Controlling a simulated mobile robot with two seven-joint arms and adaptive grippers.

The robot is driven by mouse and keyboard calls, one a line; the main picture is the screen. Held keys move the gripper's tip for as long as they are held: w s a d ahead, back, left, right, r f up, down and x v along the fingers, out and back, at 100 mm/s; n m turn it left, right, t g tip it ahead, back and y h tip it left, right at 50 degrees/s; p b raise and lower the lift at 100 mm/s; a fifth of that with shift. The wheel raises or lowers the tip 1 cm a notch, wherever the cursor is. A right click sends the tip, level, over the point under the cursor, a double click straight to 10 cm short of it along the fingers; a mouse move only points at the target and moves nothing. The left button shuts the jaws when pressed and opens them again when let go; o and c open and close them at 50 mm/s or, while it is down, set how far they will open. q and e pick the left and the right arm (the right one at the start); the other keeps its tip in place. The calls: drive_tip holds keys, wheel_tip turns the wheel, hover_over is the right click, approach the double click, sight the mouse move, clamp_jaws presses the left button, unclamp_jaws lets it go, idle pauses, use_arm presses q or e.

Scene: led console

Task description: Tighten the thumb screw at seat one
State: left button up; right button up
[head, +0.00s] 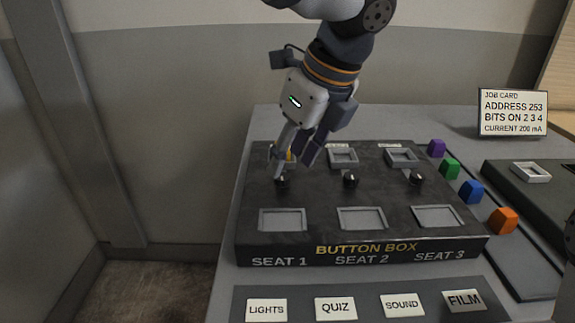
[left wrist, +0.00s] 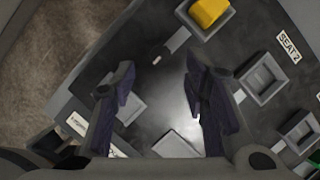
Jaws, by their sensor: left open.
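The seat one thumb screw (head: 282,181) is a small dark knob on the black button box (head: 365,248), between the back socket holding a yellow button (head: 290,155) and the empty front recess (head: 282,219). My left gripper (head: 292,168) points down over seat one, open, one fingertip close to the screw and overlapping it in the picture. In the left wrist view the fingers (left wrist: 160,78) stand apart. A small light-topped piece (left wrist: 157,59), apparently this screw, shows just beyond the gap between them. The yellow button (left wrist: 209,11) is at the top. Contact cannot be told. My right gripper is not visible.
Thumb screws at seat two (head: 350,179) and seat three (head: 417,179) stand to the right. Purple (head: 436,148), green (head: 449,169), blue (head: 471,192) and orange (head: 503,221) buttons lie beside the box. A job card (head: 513,113) stands behind; a label strip (head: 361,306) lies in front.

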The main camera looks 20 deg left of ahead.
sight(283, 177)
use_arm(q)
drive_tip(key=shift+x, duration=1.9)
clamp_jaws()
